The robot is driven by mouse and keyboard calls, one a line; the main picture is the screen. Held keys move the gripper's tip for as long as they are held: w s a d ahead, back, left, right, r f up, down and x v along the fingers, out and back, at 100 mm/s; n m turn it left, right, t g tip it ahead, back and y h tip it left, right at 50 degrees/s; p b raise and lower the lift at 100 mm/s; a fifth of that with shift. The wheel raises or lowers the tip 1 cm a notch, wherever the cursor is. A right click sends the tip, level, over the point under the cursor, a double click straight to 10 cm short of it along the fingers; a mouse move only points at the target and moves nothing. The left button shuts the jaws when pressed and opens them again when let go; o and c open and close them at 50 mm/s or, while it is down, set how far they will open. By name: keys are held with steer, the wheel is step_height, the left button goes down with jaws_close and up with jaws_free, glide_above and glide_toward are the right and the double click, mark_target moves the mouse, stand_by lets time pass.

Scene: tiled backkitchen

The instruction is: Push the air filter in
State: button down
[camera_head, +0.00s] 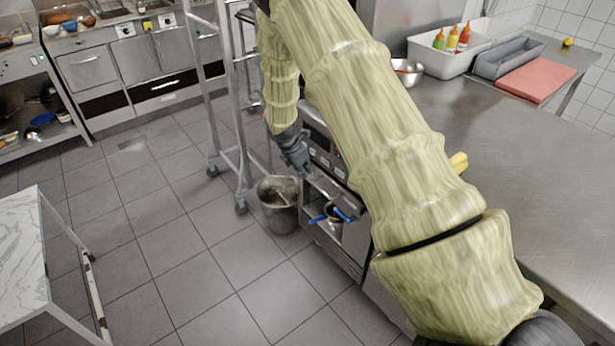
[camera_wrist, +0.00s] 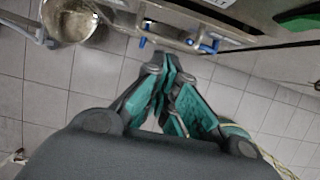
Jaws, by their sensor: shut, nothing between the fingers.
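My gripper (camera_head: 301,166) is shut and empty, in front of the metal appliance (camera_head: 322,150) under the counter. In the wrist view the closed teal-lined fingers (camera_wrist: 168,72) point toward the appliance's front edge (camera_wrist: 230,40), with floor visible around them. A flat metal piece (camera_head: 340,196) juts from the appliance front just below my gripper; it may be the air filter, but I cannot tell surely. Blue-handled parts (camera_head: 344,215) sit beneath it and also show in the wrist view (camera_wrist: 207,48). I cannot tell whether my fingers touch anything.
A metal bucket (camera_head: 278,203) stands on the floor left of the appliance, with a wheeled rack (camera_head: 228,110) behind it. The steel counter (camera_head: 520,160) fills the right side. A marble-topped table (camera_head: 22,255) stands at left. The tiled floor between is clear.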

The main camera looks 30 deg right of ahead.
steer(key=c, duration=2)
jaws_free()
steer(key=shift+a+r, duration=0.1)
steer(key=shift+r, duration=0.05)
steer(key=shift+o, duration=1)
steer(key=shift+a+f, duration=0.25)
steer(key=shift+f, duration=0.05)
steer(key=w+a+f+m+t+y+b, duration=0.2)
steer(key=w+a+f+m+t+b, duration=0.15)
steer(key=a+f+b, duration=0.55)
steer(key=m+t+h+b, duration=0.5)
steer(key=m+h+b, duration=0.4)
steer(key=h, duration=0.6)
glide_toward(321, 189)
steer(key=x, duration=1)
steer(key=shift+f, duration=0.3)
jaws_close()
